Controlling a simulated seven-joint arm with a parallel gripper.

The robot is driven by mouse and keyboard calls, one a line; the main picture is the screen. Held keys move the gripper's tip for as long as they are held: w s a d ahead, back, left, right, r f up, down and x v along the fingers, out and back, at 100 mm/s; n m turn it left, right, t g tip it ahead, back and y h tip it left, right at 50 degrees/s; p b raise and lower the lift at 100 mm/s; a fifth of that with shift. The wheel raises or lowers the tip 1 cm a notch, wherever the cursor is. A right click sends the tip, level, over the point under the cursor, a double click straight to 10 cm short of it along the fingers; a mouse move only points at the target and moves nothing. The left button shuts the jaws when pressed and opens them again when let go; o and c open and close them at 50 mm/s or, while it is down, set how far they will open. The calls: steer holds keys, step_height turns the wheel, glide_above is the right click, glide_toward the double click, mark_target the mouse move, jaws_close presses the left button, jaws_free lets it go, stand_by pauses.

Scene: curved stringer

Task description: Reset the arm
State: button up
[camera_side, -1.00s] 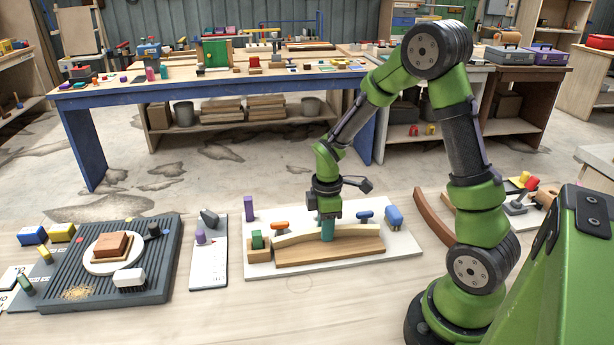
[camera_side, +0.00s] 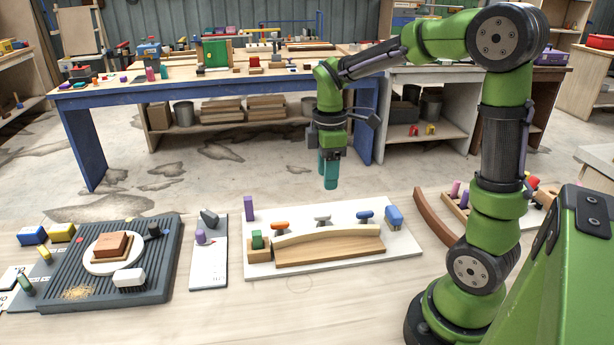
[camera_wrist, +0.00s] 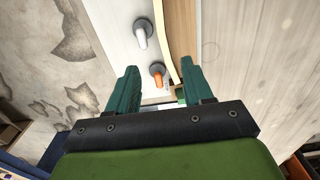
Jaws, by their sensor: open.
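My gripper (camera_side: 329,172) hangs in the air, teal fingers pointing down, well above the white board (camera_side: 392,238). In the wrist view its two fingers (camera_wrist: 160,88) stand apart with nothing held between them. Below it on the board lies a pale curved strip (camera_side: 325,232) on a brown wooden block (camera_side: 330,252). Clamps with orange (camera_side: 280,225), white (camera_side: 322,217) and blue (camera_side: 364,215) handles stand along its far side. The orange clamp (camera_wrist: 157,70) and white clamp (camera_wrist: 143,29) also show in the wrist view.
A green clamp (camera_side: 258,240) stands at the strip's left end. A purple block (camera_side: 249,208) and a blue block (camera_side: 394,216) stand on the board. A grey slatted tray (camera_side: 160,270) lies left. A brown curved piece (camera_side: 436,218) lies right. The air around my gripper is clear.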

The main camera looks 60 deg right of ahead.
steer(key=shift+r, duration=0.75)
steer(key=s+a+r+m+t+y, duration=0.1)
steer(key=s+a+r+m+t, duration=0.1)
steer(key=s+a+m, duration=0.3)
steer(key=s+a+r+m+t+y, duration=0.1)
steer(key=s+a+r+m+t, duration=0.2)
steer(key=a+m, duration=0.4)
steer(key=shift+s+a+m+t, duration=0.3)
steer(key=shift+s+m+t, duration=0.2)
steer(key=shift+s+t, duration=0.5)
steer(key=shift+w, duration=0.15)
